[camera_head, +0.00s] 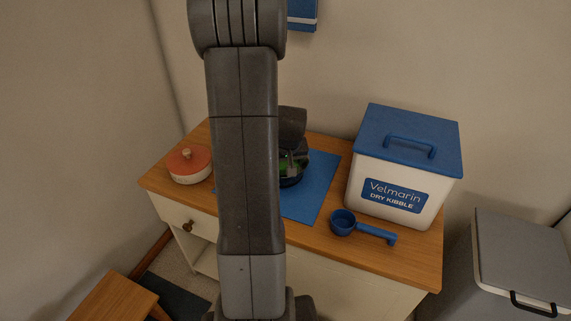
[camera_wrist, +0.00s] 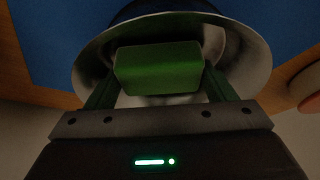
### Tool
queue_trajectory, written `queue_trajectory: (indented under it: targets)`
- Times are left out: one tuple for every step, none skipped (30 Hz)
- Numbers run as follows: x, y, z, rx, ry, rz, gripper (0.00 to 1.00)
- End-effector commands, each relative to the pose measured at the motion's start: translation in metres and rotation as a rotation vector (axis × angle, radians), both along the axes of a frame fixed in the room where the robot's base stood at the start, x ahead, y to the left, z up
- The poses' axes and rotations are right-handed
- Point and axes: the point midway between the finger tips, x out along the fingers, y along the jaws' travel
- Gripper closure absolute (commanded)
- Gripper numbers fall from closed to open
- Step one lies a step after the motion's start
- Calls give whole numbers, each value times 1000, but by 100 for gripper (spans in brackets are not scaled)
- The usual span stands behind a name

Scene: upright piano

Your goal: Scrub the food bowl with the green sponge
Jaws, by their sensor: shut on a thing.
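The green sponge (camera_wrist: 158,70) is held between the two fingers of my gripper (camera_wrist: 160,88), which is shut on it. In the wrist view the sponge overlaps the metallic inside of the food bowl (camera_wrist: 252,72); whether it touches the bowl cannot be told. In the head view the bowl (camera_head: 291,181) shows as a dark blue rim on the blue mat (camera_head: 318,182), partly hidden by my arm. A bit of the sponge (camera_head: 284,167) shows above the rim, below my gripper (camera_head: 291,162).
A white kibble bin (camera_head: 354,188) with a blue lid stands right of the mat. A blue scoop (camera_head: 343,222) lies in front of it. A lidded pot (camera_head: 188,165) stands at the left of the wooden counter (camera_head: 158,184). A grey bin (camera_head: 520,262) stands at the lower right.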

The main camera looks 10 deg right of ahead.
Motion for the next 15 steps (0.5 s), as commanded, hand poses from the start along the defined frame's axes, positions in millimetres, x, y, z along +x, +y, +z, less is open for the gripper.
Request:
queue_trajectory:
  targets:
    - [1, 0, 17, -2, -5, 1, 45]
    - [1, 0, 22, -2, -4, 1, 45]
    - [1, 1, 23, -2, -1, 1, 45]
    - [1, 1, 26, -2, -1, 1, 45]
    - [1, 1, 29, -2, -1, 1, 45]
    - [2, 1, 32, -2, -1, 1, 45]
    - [2, 1, 35, -2, -2, 1, 45]
    - [2, 1, 38, -2, -2, 1, 45]
    - [3, 2, 42, -2, -2, 1, 45]
    - [3, 2, 44, -2, -3, 1, 45]
    - [3, 2, 47, -2, -3, 1, 45]
    - [3, 2, 51, -2, -3, 1, 45]
    - [3, 2, 53, 0, -2, 1, 45]
    - [4, 2, 56, 0, -2, 1, 45]
    - [4, 3, 60, 0, -2, 1, 45]
